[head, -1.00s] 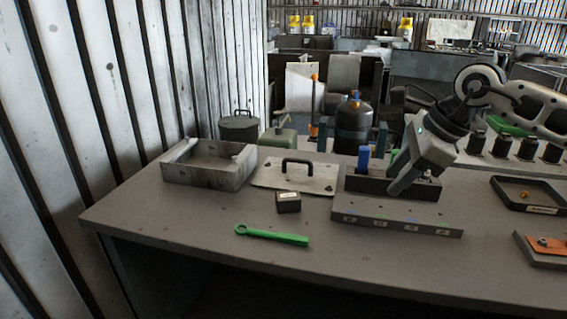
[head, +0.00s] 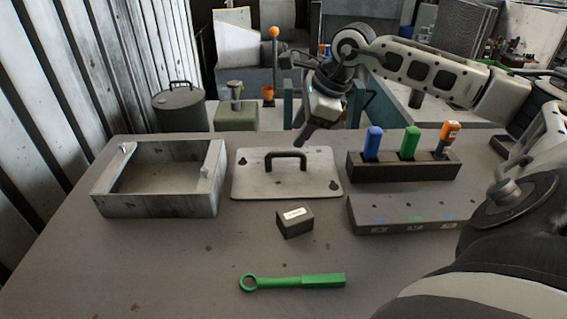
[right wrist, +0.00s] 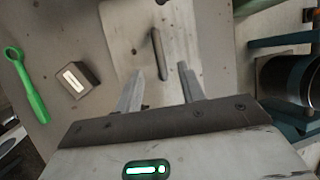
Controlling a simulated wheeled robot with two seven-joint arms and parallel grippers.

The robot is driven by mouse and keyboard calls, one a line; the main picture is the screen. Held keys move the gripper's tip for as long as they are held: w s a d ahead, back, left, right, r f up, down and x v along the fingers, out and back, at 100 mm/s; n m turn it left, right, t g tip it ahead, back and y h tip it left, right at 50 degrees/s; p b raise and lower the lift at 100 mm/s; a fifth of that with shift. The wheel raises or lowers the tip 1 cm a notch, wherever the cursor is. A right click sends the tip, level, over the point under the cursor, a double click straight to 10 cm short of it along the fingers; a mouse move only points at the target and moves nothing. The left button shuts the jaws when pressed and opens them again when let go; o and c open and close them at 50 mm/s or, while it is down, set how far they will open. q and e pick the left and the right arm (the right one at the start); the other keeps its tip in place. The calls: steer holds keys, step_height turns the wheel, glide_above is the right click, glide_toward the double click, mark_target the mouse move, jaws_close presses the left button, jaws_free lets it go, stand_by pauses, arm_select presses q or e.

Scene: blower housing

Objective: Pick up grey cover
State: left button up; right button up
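The grey cover (head: 252,181) is a flat plate with a dark arched handle (head: 286,157) on top, lying on the table between the open box and the tool rack. It also shows in the right wrist view (right wrist: 128,30), with the handle beyond my fingertips. My right gripper (head: 304,135) is above and behind the plate's right far corner in the head view. In the right wrist view my right gripper (right wrist: 172,72) has its two fingers apart with nothing between them. My left gripper is not in view.
An open grey box housing (head: 150,207) stands left of the cover. A small dark labelled block (head: 295,222) and a green wrench (head: 300,281) lie in front. A dark rack (head: 390,173) with blue, green and orange tools and a grey slotted block (head: 410,214) stand right.

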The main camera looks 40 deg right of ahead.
mark_target(285, 152)
steer(key=p+x, duration=0.2)
steer(key=x, duration=0.7)
steer(key=shift+a, duration=0.15)
steer(key=shift+r, duration=0.1)
jaws_close()
